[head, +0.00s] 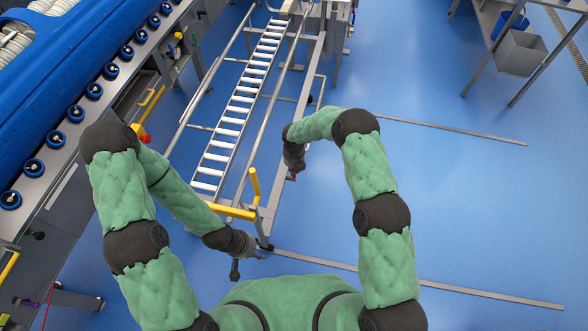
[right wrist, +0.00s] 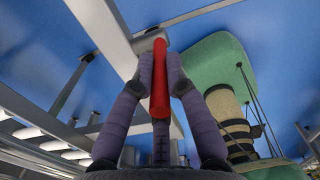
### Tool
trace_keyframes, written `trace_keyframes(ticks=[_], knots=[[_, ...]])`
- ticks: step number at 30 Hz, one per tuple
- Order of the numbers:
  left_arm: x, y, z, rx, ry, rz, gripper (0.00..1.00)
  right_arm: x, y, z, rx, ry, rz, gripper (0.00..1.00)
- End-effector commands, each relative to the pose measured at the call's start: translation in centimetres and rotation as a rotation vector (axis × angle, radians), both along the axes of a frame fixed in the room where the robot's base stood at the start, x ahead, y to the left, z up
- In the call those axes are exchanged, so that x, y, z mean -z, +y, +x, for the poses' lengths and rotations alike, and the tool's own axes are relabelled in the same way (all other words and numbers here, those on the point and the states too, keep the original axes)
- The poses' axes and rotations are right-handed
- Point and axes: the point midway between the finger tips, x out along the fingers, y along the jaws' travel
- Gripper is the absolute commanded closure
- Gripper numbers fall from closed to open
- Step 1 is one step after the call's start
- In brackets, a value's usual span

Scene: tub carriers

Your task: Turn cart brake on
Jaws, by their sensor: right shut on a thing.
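The cart (head: 300,125) is a grey metal frame with a lane of white rollers and a yellow handle (head: 231,212) at its near end. A red brake lever (right wrist: 160,85) stands between the fingers of my right gripper (right wrist: 160,75), which is shut on it. In the head view my right gripper (head: 292,174) is at the cart's right side rail, with only a small red bit of the lever showing below it. My left gripper (head: 250,266) is open and empty, its fingers spread, just below the cart's near end and yellow handle.
A blue machine with a row of dark wheels (head: 95,91) stands along the left. A metal rack (head: 485,45) with a grey bin (head: 520,53) is at the upper right. Metal floor strips (head: 450,130) cross the blue floor. The floor right of my arms is clear.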

Motion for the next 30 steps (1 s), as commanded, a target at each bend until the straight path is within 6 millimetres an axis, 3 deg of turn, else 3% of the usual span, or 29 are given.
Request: trace_keyframes(ticks=[11,24,30], knots=[[2.5,0.0,0.0,0.000,0.000,0.000,0.60,0.4,0.4,-1.1,-0.006,-0.134,-0.043,1.00],[10.0,0.0,0.0,0.000,0.000,0.000,0.60,1.3,1.0,-2.8,-0.008,-0.347,-0.112,1.00],[11.9,0.0,0.0,0.000,0.000,0.000,0.60,1.3,1.1,-3.4,-0.006,-0.430,-0.139,1.00]])
